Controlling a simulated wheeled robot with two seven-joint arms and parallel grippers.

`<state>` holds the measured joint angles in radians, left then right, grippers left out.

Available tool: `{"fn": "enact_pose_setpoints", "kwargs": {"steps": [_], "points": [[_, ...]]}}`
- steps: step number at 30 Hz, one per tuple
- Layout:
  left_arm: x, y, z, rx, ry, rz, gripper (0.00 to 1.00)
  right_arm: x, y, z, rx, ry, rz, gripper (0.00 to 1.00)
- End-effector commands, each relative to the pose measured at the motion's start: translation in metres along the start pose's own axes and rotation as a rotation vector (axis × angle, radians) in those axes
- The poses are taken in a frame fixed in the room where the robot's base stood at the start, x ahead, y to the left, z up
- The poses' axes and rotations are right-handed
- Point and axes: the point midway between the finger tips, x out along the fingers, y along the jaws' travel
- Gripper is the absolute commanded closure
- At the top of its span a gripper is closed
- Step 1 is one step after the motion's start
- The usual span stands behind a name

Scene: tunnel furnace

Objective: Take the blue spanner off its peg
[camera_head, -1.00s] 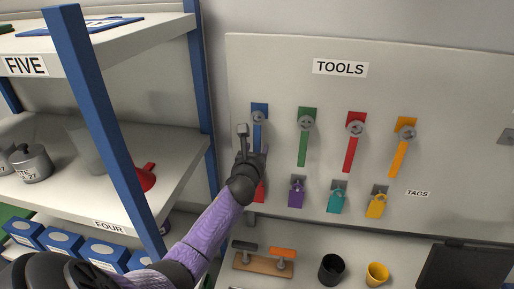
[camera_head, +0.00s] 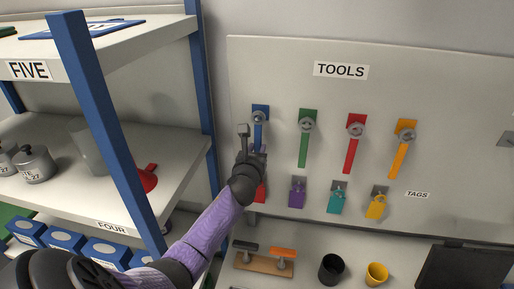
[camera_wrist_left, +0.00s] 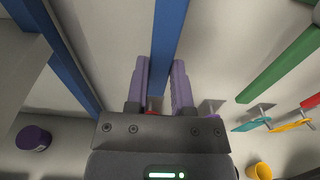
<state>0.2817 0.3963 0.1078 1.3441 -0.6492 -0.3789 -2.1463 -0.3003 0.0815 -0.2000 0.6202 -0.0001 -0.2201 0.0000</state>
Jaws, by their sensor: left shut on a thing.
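The blue spanner (camera_head: 259,133) hangs on the TOOLS board (camera_head: 440,160), its round grey head at the peg against a blue patch. My left gripper (camera_head: 256,154) is at the lower part of its handle. In the left wrist view the blue handle (camera_wrist_left: 168,45) runs between the two purple-grey fingers of my left gripper (camera_wrist_left: 161,85), which are shut on it. The lower end of the handle is hidden by the gripper. My right gripper is not in view.
Green (camera_head: 304,145), red (camera_head: 351,150) and orange (camera_head: 400,155) spanners hang to the right. Coloured tags, such as the purple one (camera_head: 297,193), hang below. A blue shelf post (camera_head: 207,90) stands close on the left. A black cup (camera_head: 332,269) and a yellow cup (camera_head: 377,273) stand below.

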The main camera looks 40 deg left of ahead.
Motion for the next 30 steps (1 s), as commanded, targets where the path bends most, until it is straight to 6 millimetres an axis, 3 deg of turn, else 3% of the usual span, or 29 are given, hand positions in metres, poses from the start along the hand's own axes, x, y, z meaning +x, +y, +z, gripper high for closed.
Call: {"fn": "enact_pose_setpoints", "kwargs": {"steps": [9,16,24,30], "points": [[-0.027,0.0,0.005,0.0,0.0,-0.001,1.0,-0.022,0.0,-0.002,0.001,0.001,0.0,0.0],[-0.037,0.0,0.004,0.0,0.0,0.0,1.0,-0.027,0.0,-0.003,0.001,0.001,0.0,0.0],[-0.09,0.0,-0.001,-0.001,0.002,0.0,1.0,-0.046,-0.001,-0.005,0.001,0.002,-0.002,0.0],[-0.103,0.0,-0.003,0.0,-0.001,0.001,1.0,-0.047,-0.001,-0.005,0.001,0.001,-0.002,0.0]]}}
